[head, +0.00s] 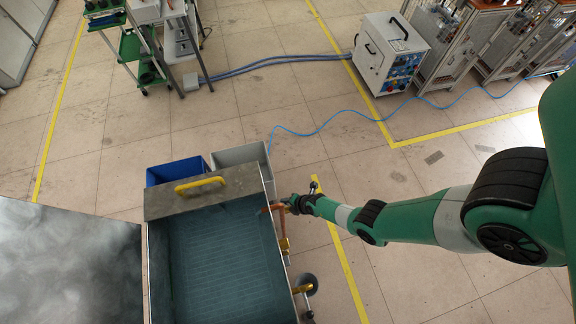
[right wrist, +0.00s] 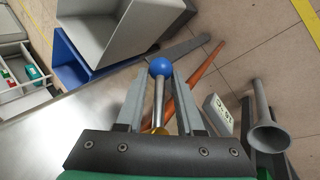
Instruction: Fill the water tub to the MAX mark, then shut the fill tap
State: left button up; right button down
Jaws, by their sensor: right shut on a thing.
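The water tub (head: 218,262) is at the bottom centre of the head view. Its inside looks blue-green, with a grid pattern showing; I cannot make out the water level or a MAX mark. My right gripper (head: 287,204) is at the tub's upper right edge. In the right wrist view, its two fingers (right wrist: 159,92) are shut on a metal tap lever (right wrist: 159,100) with a blue ball end (right wrist: 161,67). A copper pipe (right wrist: 203,75) runs behind the right finger, and it also shows in the head view (head: 276,207). My left gripper is out of view.
A metal plate with a yellow handle (head: 200,185) spans the tub's far end. A blue bin (head: 176,170) and a grey bin (head: 240,155) stand behind it. A brass fitting (head: 285,245) and a dark round part (head: 306,284) stick out on the right.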

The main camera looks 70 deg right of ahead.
jog(key=c, duration=0.6)
grip_release()
jog(key=shift+o, duration=0.2)
jog(key=shift+r, duration=0.1)
jog(key=p+v, duration=1)
jog(key=v, duration=0.1)
jog(key=shift+r+p, duration=0.25)
jog(key=shift+p, duration=0.1)
jog(key=shift+s, duration=0.1)
